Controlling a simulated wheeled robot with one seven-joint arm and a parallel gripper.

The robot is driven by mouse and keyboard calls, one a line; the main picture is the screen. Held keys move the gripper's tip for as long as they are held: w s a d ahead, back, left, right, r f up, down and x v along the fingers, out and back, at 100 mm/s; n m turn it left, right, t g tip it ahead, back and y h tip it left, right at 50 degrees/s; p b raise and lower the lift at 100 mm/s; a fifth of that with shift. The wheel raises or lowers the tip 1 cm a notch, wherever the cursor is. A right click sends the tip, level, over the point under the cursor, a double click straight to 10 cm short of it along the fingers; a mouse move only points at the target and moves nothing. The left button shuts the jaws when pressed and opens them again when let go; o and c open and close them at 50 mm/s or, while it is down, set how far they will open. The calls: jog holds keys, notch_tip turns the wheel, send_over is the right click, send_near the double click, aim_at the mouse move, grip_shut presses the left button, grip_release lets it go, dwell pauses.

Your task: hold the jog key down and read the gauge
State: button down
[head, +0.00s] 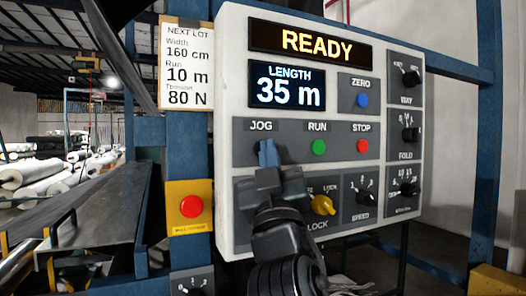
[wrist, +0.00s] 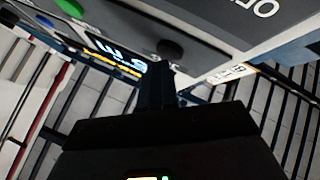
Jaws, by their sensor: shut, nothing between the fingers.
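The grey-white control panel (head: 230,60) stands in front of me. Its JOG label (head: 261,126) is visible in the head view, but my gripper (head: 267,152) hides the key below it. In the wrist view the dark round jog key (wrist: 171,49) shows just beyond the tip of my gripper (wrist: 157,70). My gripper is shut and empty; whether it touches the key I cannot tell. The length display (head: 287,87) reads 35 m and the status display (head: 310,43) reads READY. No needle gauge is visible.
The green RUN button (head: 319,148) and red STOP button (head: 362,146) sit right of JOG. A yellow lock knob (head: 323,205) is below. A red button on a yellow box (head: 191,206) is at left. A lot card (head: 186,66) reads 160 cm, 10 m, 80 N.

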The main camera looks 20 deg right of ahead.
jog(key=shift+w, duration=0.4)
dwell(2.1)
jog(key=shift+s, duration=0.1)
dwell(2.5)
jog(key=shift+s, duration=0.75)
jog(key=shift+s, duration=0.1)
jog(key=shift+s, duration=2.4)
